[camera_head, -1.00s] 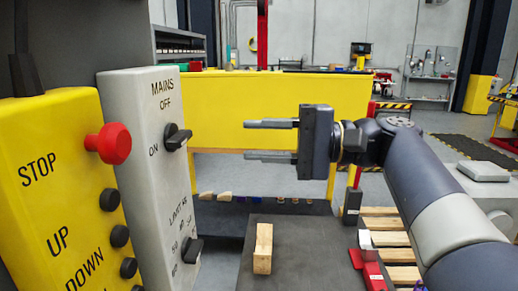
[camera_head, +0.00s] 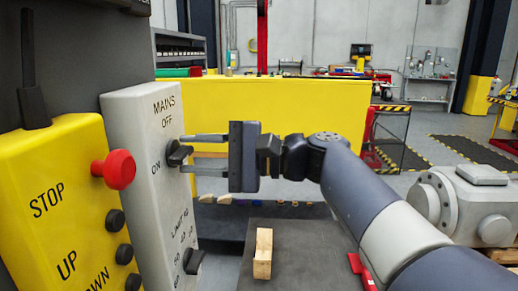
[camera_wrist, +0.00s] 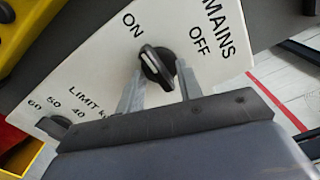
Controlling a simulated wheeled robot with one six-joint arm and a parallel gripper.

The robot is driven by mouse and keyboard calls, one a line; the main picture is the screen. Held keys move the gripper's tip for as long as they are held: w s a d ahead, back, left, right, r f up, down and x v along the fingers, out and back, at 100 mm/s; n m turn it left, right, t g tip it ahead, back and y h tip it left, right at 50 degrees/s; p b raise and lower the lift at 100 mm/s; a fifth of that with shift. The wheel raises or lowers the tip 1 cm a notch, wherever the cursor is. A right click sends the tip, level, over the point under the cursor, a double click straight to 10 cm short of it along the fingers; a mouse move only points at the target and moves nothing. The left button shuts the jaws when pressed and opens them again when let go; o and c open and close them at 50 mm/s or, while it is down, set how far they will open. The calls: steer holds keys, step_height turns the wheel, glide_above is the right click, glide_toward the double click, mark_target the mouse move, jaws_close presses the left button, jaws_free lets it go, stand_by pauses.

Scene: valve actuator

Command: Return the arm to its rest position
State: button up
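My gripper (camera_head: 190,154) is open in the head view, its two fingers pointing left at the grey MAINS panel (camera_head: 143,120). The black MAINS knob (camera_head: 177,153) sits between the fingertips, beside the word ON. The wrist view also shows the knob (camera_wrist: 157,66), its white mark toward ON, with a finger of my gripper (camera_wrist: 159,70) on each side. I cannot tell whether either finger touches the knob. My arm reaches in from the lower right.
A yellow control box (camera_head: 52,190) with a red stop button (camera_head: 114,169) and black buttons stands at left. A wooden block (camera_head: 263,253) is on the dark surface below my gripper. A grey valve body (camera_head: 475,204) stands at right. A yellow bench (camera_head: 270,105) is behind.

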steer(key=m+p, duration=0.4)
steer(key=p, duration=0.1)
steer(key=shift+r+m, duration=0.2)
steer(key=shift+m, duration=0.2)
steer(key=shift+f+m+p, duration=0.15)
steer(key=shift+m+p, duration=0.5)
steer(key=shift+m, duration=0.15)
steer(key=shift+f, duration=0.1)
